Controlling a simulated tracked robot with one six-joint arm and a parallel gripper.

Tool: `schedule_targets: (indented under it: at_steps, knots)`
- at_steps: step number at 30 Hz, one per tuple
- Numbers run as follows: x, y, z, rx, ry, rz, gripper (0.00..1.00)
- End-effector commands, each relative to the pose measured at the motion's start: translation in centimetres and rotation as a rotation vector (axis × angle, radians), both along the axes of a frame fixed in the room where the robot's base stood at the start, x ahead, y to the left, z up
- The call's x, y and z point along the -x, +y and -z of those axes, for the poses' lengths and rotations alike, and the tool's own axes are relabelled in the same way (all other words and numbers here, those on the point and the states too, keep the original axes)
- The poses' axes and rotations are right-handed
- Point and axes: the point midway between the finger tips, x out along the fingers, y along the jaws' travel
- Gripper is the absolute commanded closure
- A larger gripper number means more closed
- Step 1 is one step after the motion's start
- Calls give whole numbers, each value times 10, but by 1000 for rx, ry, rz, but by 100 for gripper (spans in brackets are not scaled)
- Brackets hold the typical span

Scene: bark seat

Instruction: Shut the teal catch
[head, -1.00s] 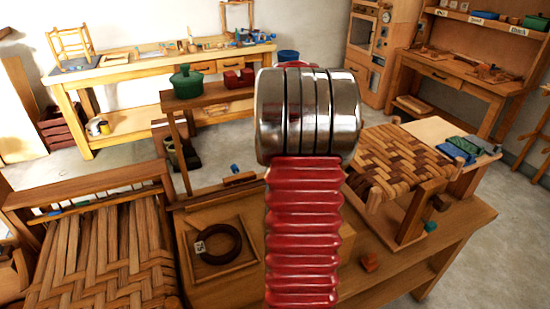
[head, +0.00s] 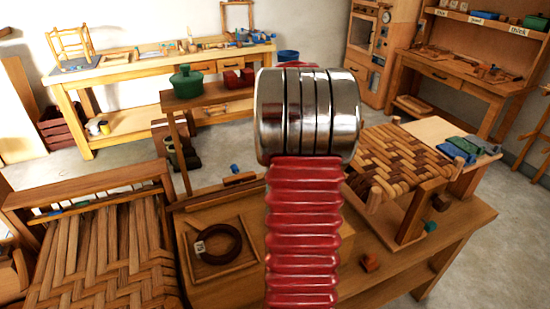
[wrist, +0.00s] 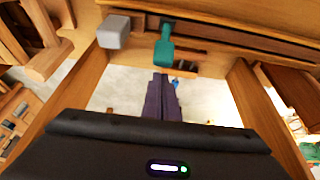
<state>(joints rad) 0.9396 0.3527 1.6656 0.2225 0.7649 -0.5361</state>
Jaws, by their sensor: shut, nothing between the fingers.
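In the wrist view a teal catch (wrist: 164,48) lies on a wooden rail, its long body pointing down the picture. My gripper (wrist: 161,78) is shut and empty, its dark fingers together. The fingertips lie just below the catch's lower end in the picture; I cannot tell whether they touch it. In the head view my red and metal arm hides the gripper. A small teal piece (head: 430,226) shows beside the woven stool there; I cannot tell whether it is the same catch.
A grey block (wrist: 114,32) sits left of the catch in the wrist view. Wooden bars flank the fingers on both sides, with open floor between. In the head view the woven stool (head: 395,160) stands on the bench, and a dark ring (head: 218,243) lies in a tray.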

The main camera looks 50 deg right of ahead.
Motion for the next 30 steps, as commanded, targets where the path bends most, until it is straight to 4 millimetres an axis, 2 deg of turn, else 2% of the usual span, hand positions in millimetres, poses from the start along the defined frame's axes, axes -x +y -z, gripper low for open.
schedule_targets:
  at_steps: [11,30]
  knots:
    - [0,0,1,0,0,0,100]
    - [0,0,22,0,0,0,100]
